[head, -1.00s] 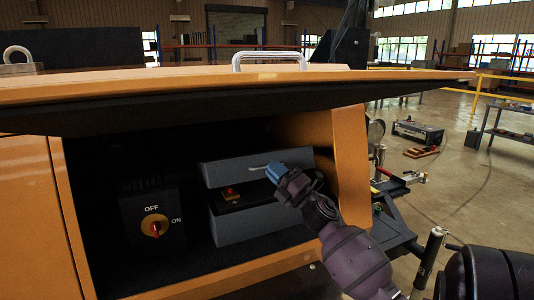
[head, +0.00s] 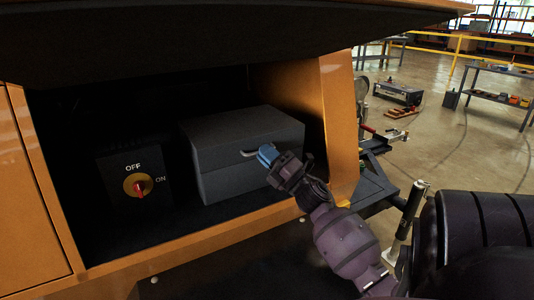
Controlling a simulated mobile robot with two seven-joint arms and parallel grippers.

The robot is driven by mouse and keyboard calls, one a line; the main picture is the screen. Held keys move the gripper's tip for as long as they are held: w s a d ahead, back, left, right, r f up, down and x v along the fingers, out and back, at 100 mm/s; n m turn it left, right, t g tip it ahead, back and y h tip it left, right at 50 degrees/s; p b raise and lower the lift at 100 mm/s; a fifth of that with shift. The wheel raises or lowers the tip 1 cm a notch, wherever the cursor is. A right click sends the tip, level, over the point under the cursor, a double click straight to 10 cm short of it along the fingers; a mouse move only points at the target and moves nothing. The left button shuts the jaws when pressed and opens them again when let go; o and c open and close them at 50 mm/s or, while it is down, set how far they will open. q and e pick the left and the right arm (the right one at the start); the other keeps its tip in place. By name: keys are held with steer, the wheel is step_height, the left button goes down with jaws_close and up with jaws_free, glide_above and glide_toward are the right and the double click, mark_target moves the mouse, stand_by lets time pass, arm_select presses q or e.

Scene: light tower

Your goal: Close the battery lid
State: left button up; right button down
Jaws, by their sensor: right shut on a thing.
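The grey battery box (head: 225,172) stands inside the open orange compartment. Its lid (head: 240,128) lies down over the box, and the battery inside is hidden. A small light metal handle (head: 248,153) sticks out at the lid's front right. My right gripper (head: 265,154), with blue fingertips, is shut on this handle, in front of the box. My left gripper is not in view.
A black switch box with a red and yellow knob (head: 138,186) stands left of the battery box. The orange compartment wall (head: 338,120) is close on the right.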

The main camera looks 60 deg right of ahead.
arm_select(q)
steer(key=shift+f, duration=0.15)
arm_select(e)
steer(key=shift+w+f, duration=0.15)
steer(key=shift+f, duration=0.65)
steer(key=c, duration=1.5)
jaws_free()
steer(key=shift+f, duration=0.1)
arm_select(q)
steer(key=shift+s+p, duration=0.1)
steer(key=shift+p, duration=0.2)
arm_select(e)
steer(key=v, duration=0.3)
steer(key=r+v, duration=0.1)
steer(key=v, duration=0.6)
steer(key=shift+s+r, duration=0.1)
steer(key=shift+s, duration=0.45)
